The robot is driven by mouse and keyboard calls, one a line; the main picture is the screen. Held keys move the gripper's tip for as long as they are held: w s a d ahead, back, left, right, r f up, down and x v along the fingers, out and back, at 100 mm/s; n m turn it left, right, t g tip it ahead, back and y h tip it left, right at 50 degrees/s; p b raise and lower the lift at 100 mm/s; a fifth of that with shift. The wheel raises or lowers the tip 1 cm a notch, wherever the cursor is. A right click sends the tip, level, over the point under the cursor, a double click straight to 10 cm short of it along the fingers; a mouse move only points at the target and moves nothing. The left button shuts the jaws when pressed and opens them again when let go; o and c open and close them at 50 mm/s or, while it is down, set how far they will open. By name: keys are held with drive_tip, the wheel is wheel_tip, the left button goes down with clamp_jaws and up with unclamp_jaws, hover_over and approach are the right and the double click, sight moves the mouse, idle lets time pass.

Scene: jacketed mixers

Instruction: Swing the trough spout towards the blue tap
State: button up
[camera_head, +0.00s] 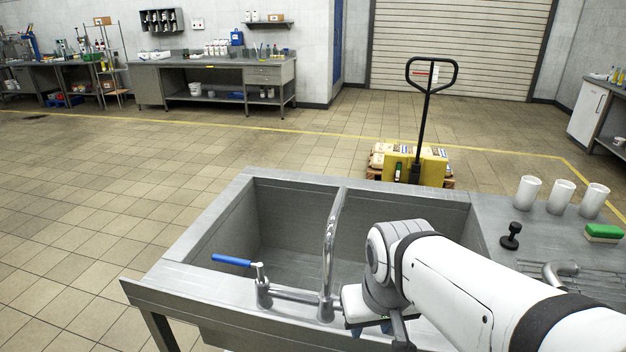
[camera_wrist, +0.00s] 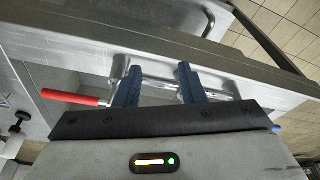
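The chrome trough spout (camera_head: 331,245) rises in an arch from the mixer on the near rim of the steel trough (camera_head: 205,235). The blue tap lever (camera_head: 231,260) is left of the spout in the head view; a small blue tip (camera_wrist: 277,128) shows at the right in the wrist view. A red tap lever (camera_wrist: 70,97) points left in the wrist view. My gripper (camera_head: 370,329) is low, just right of the spout base in the head view. Its blue fingers (camera_wrist: 157,84) stand apart, with the mixer's chrome bar visible between them. The arm hides the red tap in the head view.
Three white cups (camera_head: 560,196), a black stopper-like object (camera_head: 511,236) and a green-and-yellow sponge (camera_head: 603,233) are on the right drainer. A yellow-loaded pallet truck (camera_head: 418,165) stands behind the trough. Tiled floor is clear at the left.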

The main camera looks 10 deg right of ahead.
drive_tip(key=shift+o, duration=0.4)
drive_tip(key=shift+r, duration=0.1)
wheel_tip(320, 180, up, 16)
drive_tip(key=m+g+y+p, duration=0.2)
drive_tip(key=m+p, duration=0.2)
drive_tip(key=p, duration=0.8)
hover_over(339, 201)
drive_tip(key=d, duration=0.2)
drive_tip(key=f, duration=0.2)
drive_tip(key=a+f, duration=0.1)
drive_tip(key=f, duration=0.4)
drive_tip(key=shift+s+a+f+p, duration=0.1)
drive_tip(key=shift+a+f+p, duration=0.05)
drive_tip(key=shift+a+p, duration=0.25)
drive_tip(key=shift+c, duration=0.2)
clamp_jaws()
